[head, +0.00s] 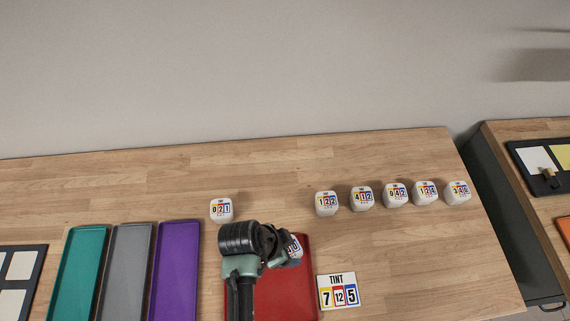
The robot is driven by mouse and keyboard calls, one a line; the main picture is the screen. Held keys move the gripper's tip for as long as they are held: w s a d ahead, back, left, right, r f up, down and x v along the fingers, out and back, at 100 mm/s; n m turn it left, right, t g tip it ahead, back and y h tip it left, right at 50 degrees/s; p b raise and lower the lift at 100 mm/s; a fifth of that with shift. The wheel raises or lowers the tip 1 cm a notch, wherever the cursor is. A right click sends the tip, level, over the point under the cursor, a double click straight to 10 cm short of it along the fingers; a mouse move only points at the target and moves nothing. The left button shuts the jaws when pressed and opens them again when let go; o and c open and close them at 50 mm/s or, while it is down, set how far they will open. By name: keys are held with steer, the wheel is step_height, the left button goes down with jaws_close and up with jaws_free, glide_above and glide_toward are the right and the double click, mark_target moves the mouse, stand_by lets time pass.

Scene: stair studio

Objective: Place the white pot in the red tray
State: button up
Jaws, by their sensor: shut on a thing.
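The red tray (308,286) lies on the wooden table at the front middle, partly hidden by my arm. My gripper (287,250) is above the back part of the tray and is shut on a white pot (295,244) with a coloured number label. The gripper hides much of this pot. I cannot tell from this view whether the pot touches the tray or hangs above it.
Another white pot (221,210) stands behind the arm, and several more stand in a row at the right, starting with one pot (327,203). A TINT card (339,291) lies right of the red tray. Purple (176,265), grey (129,270) and teal (81,270) trays lie left.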

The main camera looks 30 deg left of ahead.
steer(key=shift+f, duration=2.3)
steer(key=shift+f, duration=0.1)
steer(key=shift+f, duration=0.15)
steer(key=o, duration=1.4)
steer(key=shift+r, duration=0.4)
steer(key=v, duration=1.1)
steer(key=shift+s+r, duration=0.2)
steer(key=shift+r, duration=0.1)
